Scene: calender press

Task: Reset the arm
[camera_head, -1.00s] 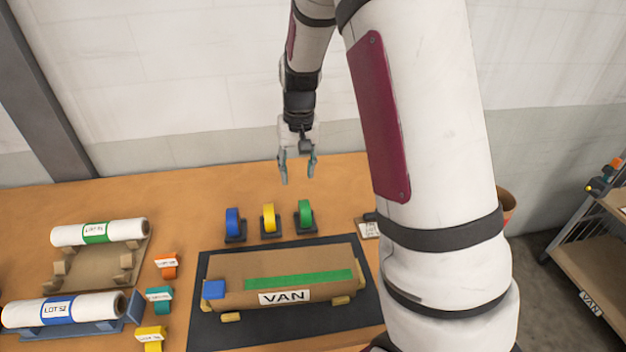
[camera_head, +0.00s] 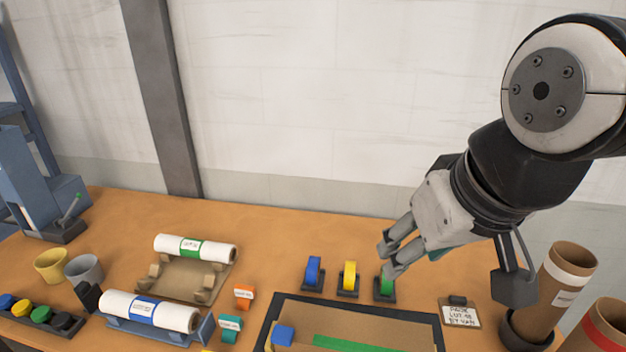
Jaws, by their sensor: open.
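My gripper (camera_head: 391,258) is at the right of the view, with its grey fingers pointing down and left. It is open, and I see nothing held in it. My arm (camera_head: 560,90) is bent and comes in from the upper right.
The wall behind is bare.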

